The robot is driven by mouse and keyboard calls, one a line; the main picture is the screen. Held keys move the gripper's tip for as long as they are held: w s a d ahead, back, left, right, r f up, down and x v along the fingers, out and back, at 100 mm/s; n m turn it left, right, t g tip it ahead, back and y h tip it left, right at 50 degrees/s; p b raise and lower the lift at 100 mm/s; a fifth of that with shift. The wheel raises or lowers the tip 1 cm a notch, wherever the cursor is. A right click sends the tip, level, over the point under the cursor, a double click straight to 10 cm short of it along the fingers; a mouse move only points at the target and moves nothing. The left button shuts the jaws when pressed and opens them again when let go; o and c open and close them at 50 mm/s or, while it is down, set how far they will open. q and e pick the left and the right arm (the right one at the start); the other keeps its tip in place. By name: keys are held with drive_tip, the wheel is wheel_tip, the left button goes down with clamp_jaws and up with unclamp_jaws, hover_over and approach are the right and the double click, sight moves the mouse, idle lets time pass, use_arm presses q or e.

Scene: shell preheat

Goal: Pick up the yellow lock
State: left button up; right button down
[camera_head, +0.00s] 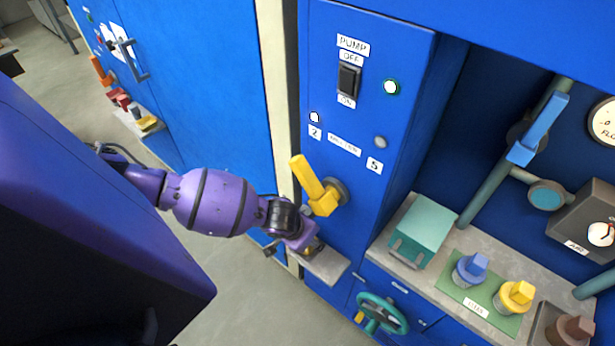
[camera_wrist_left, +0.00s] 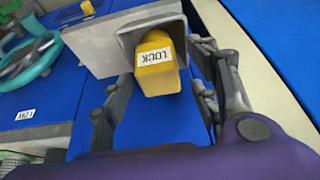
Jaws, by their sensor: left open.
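The yellow lock (camera_wrist_left: 157,70) is a block with a white LOCK label. In the left wrist view it sits at the mouth of a grey holder. My left gripper (camera_wrist_left: 162,75) is open, with one dark finger on each side of the lock. I cannot tell whether either finger touches it. In the head view my left gripper (camera_head: 308,247) is low at the front of the blue pump cabinet, by a small grey shelf (camera_head: 326,267). The lock is mostly hidden there behind the gripper. My right gripper is not in view.
A yellow lever (camera_head: 318,188) sticks out of the pump cabinet just above the left gripper. A green handwheel (camera_head: 382,312) is below right. The counter at right holds a teal box (camera_head: 424,228), a blue knob piece (camera_head: 470,268) and a yellow one (camera_head: 514,296) on a green mat.

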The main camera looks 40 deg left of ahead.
use_arm(q)
drive_tip(key=shift+f, duration=0.35)
drive_tip(key=c, duration=1.3)
